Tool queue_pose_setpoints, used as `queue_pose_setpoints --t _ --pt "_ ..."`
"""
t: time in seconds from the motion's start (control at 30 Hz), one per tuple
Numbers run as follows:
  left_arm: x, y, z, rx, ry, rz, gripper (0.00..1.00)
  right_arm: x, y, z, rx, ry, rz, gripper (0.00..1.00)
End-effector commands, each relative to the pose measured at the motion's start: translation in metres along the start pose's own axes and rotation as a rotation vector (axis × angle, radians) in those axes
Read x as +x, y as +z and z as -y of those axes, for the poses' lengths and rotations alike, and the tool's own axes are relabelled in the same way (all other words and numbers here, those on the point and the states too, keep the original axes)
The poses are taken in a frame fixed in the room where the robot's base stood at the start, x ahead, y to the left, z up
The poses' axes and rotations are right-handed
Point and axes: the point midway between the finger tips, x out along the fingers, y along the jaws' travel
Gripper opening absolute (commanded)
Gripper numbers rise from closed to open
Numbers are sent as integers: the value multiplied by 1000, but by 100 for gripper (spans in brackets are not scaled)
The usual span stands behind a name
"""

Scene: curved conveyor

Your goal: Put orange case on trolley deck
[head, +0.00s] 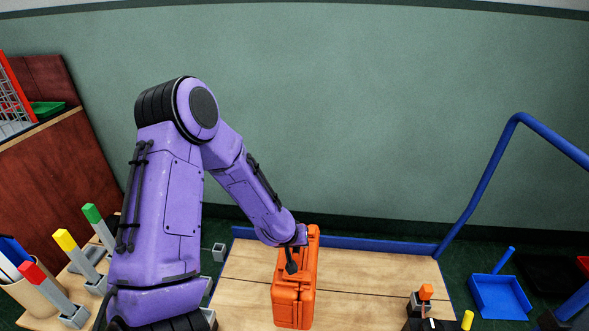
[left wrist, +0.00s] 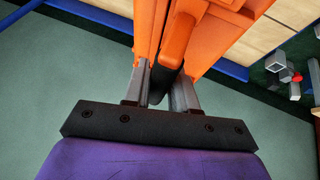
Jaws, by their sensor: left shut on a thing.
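The orange case (head: 295,298) stands upright over the near middle of the wooden trolley deck (head: 370,285) in the head view. I cannot tell whether its base touches the planks. My left gripper (head: 290,262), on the purple arm, is shut on the case's handle. In the left wrist view, the two grey fingers (left wrist: 158,88) close around the dark part of the handle, with the orange case (left wrist: 190,35) filling the space beyond. The planked deck (left wrist: 285,25) shows past the case there. My right gripper is not in view.
A blue rail (head: 490,180) rises at the deck's right end. A blue tray (head: 500,297) lies farther right. Several coloured sticks stand at left. Deck planks beside the case are clear.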

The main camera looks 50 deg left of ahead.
Motion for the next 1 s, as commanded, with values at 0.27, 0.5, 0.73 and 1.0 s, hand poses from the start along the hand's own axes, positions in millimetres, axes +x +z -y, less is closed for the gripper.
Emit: queue_pose_setpoints --t 0.27,0.5,0.73,1.0 --pt "58 -13 10 -2 0 -3 0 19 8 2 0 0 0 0" --pt "77 -18 12 0 1 -3 0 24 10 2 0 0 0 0" --pt "105 -5 19 -2 2 -2 0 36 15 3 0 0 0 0" --pt "104 -5 19 0 2 -3 0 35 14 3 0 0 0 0"
